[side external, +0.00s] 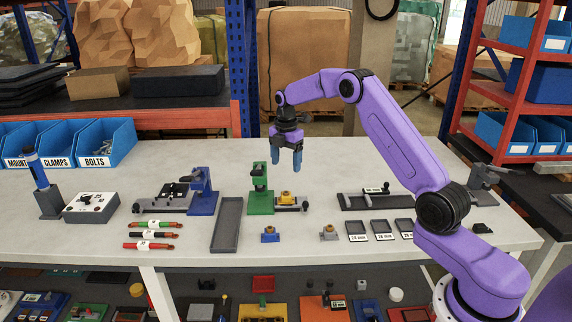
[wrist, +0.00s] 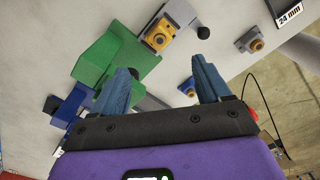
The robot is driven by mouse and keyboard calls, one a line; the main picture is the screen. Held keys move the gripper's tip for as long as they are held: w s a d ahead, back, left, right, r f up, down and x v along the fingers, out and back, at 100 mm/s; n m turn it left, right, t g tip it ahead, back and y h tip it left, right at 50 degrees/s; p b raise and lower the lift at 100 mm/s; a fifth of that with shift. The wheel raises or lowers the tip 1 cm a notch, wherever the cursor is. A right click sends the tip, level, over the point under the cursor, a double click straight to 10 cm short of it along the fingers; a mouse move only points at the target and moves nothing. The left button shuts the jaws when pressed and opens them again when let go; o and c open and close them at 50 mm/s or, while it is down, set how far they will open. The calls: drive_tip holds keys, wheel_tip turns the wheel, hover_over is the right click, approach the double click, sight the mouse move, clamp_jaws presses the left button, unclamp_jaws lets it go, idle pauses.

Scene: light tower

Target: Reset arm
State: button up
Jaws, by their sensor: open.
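My gripper (side external: 287,161) hangs above the middle of the table, pointing down, with its blue fingers apart and nothing between them. In the wrist view my gripper (wrist: 161,85) shows both blue fingers spread, with table surface and parts of fixtures beyond them. The purple arm reaches in from the right. Below and left of the gripper stands a green fixture (side external: 260,191), apart from the fingers. It also shows in the wrist view (wrist: 113,55), with a yellow block (wrist: 172,23) beside it. The yellow block (side external: 287,196) sits on a grey rail.
A blue fixture (side external: 203,190) and an empty grey tray (side external: 227,225) stand to the left. Red and green marked cylinders (side external: 150,235) lie front left. A blue block (side external: 270,234), a grey block (side external: 329,232) and labelled trays (side external: 383,230) lie near the front. Blue bins (side external: 105,142) stand back left.

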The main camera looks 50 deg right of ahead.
drive_tip(key=s+a+r+y, duration=0.1)
drive_tip(key=s+a+r, duration=0.2)
drive_tip(key=a, duration=0.3)
drive_tip(key=s+a+r, duration=0.3)
drive_tip(key=a+r, duration=0.1)
drive_tip(key=a, duration=0.2)
drive_tip(key=s+a+r+m, duration=0.3)
drive_tip(key=s+a, duration=0.7)
drive_tip(key=s, duration=0.2)
drive_tip(key=s+d+f+m, duration=0.1)
drive_tip(key=s+m, duration=0.1)
drive_tip(key=s, duration=1.1)
drive_tip(key=s+d+f+m, duration=0.2)
drive_tip(key=s, duration=1.2)
drive_tip(key=shift+h, duration=0.3)
